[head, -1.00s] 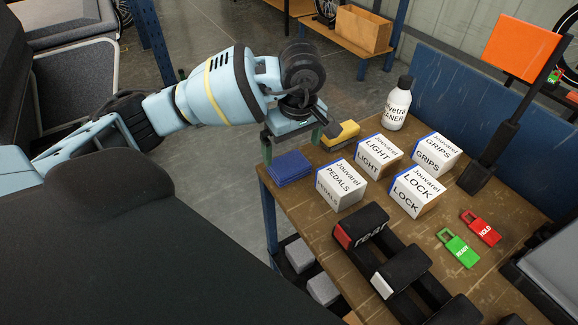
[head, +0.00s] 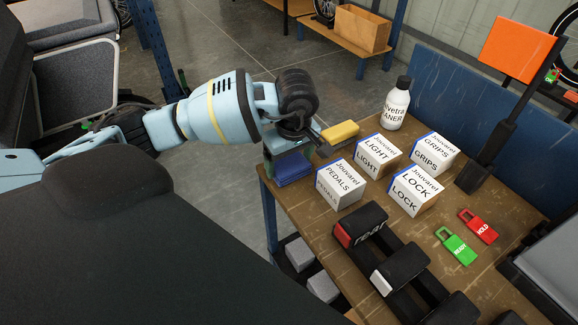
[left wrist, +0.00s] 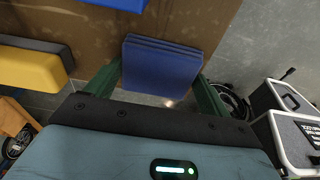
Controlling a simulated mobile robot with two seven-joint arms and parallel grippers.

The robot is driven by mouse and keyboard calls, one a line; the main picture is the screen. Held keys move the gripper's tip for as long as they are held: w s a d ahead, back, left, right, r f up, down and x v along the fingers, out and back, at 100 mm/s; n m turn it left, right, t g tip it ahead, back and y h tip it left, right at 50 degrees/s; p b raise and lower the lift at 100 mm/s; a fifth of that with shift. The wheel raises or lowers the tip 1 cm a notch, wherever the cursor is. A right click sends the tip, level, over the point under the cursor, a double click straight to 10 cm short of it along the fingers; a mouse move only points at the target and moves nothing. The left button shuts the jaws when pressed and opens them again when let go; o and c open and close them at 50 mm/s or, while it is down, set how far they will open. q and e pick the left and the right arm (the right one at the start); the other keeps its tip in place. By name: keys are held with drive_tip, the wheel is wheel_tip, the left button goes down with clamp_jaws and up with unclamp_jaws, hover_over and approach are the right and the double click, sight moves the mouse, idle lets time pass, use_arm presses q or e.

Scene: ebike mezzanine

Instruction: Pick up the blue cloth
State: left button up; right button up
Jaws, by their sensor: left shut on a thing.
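The blue cloth (head: 293,168) is a folded stack at the near left corner of the wooden workbench (head: 315,240). My left gripper (head: 296,163) is down over it, with the wrist covering part of the cloth in the head view. In the left wrist view the cloth (left wrist: 160,68) sits between the two green fingers (left wrist: 155,90), one on each side, and the gripper is shut on it. The cloth appears still at bench level; I cannot tell of any gap under it. My right gripper is not in view.
A yellow sponge-like block (head: 340,132) lies just right of the gripper. White boxes, including the PEDALS box (head: 341,184) and LIGHT box (head: 377,155), stand close by. A white bottle (head: 396,104) stands behind. Open floor lies beyond the bench's left edge.

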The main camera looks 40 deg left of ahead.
sight(287, 163)
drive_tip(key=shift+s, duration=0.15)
use_arm(q)
drive_tip(key=shift+r, duration=0.15)
drive_tip(key=shift+r, duration=0.2)
drive_tip(key=r, duration=0.3)
drive_tip(key=shift+s, duration=0.2)
drive_tip(key=shift+s+d+r+b, duration=0.1)
drive_tip(key=shift+s+r+b, duration=0.15)
drive_tip(key=shift+s, duration=2.35)
drive_tip(key=shift+s+r+b, duration=0.2)
drive_tip(key=shift+s+b, duration=0.1)
drive_tip(key=shift+s, duration=2.35)
drive_tip(key=shift+s+d+r+b, duration=0.1)
drive_tip(key=shift+s+r+b, duration=0.15)
drive_tip(key=shift+s, duration=2.35)
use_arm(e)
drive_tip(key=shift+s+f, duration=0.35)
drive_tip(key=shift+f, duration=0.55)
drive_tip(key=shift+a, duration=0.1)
